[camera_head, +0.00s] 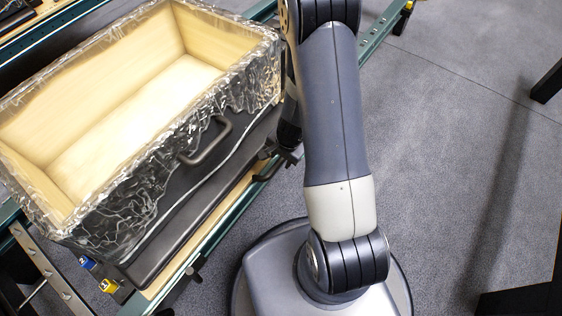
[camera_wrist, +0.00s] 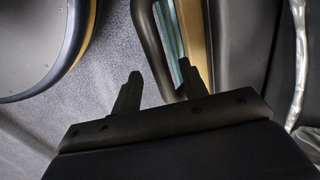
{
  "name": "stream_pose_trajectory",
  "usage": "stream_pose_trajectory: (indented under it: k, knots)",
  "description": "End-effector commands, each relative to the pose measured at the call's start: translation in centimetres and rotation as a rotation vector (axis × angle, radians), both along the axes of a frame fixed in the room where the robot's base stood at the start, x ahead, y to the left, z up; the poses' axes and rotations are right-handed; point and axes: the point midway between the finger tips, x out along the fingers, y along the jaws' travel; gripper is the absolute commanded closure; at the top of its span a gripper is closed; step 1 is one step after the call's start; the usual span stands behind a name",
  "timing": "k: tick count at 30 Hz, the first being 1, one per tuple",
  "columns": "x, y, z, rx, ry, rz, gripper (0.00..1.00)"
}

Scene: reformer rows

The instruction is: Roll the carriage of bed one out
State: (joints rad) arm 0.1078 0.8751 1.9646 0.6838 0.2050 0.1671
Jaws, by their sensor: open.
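The carriage (camera_head: 180,235) of the near bed is a black padded slab between green rails (camera_head: 225,225). A dark loop handle (camera_head: 266,173) sticks out from its near side. My gripper (camera_head: 284,154) is at this handle, partly hidden by my arm in the head view. In the wrist view my gripper (camera_wrist: 160,72) is open, and the handle's bar (camera_wrist: 152,45) passes between the two fingers. The right finger lies over the loop's opening. I cannot tell whether either finger touches the bar.
An open wooden box (camera_head: 140,105) wrapped in shiny clear film sits on the carriage, with its own dark handle (camera_head: 207,143). A blue tag (camera_head: 88,262) and a yellow tag (camera_head: 106,286) are at the bed's lower left end.

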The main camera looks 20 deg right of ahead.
Motion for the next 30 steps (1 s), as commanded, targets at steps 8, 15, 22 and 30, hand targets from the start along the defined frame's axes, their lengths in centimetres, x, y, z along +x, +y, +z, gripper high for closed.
stream_pose_trajectory:
  k: [8, 15, 22, 30]
  knots:
    - [0.20, 0.12, -1.04, 0.000, -0.001, 0.001, 0.59]
    - [0.19, 0.12, -1.00, 0.000, 0.000, 0.001, 0.64]
    - [0.18, 0.12, -1.00, 0.000, 0.000, 0.001, 0.83]
    - [0.18, 0.12, -1.00, 0.000, 0.000, 0.001, 1.00]
